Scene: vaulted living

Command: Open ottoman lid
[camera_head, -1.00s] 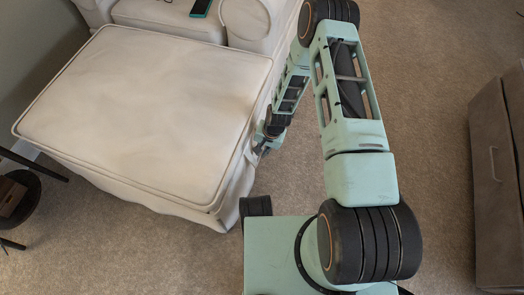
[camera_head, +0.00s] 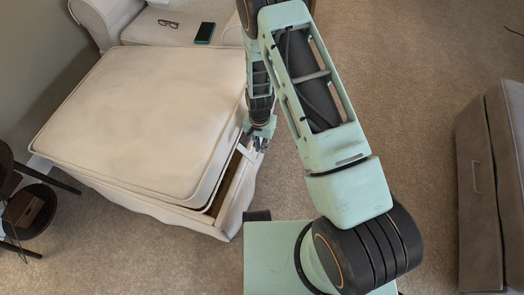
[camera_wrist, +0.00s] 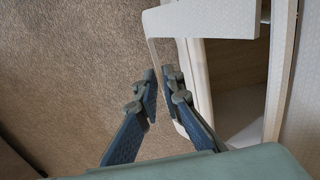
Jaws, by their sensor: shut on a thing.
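The cream ottoman lid (camera_head: 150,105) is partly raised along its right side. A gap shows between it and the ottoman base (camera_head: 236,200). My gripper (camera_head: 259,143) is at the ottoman's right side, by the gap. It is shut on a pale strap (camera_head: 246,151) at the lid's edge. The wrist view shows my gripper's two dark fingers (camera_wrist: 160,82) close together at the strap (camera_wrist: 200,22); their exact contact is hard to see. Beyond it, part of the ottoman's inside (camera_wrist: 235,75) shows. Most of the inside is hidden by the lid.
A cream armchair (camera_head: 185,28) stands behind the ottoman, with glasses (camera_head: 168,23) and a phone (camera_head: 204,33) on its seat. A small dark round table (camera_head: 30,208) is at the left. Carpet between is clear.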

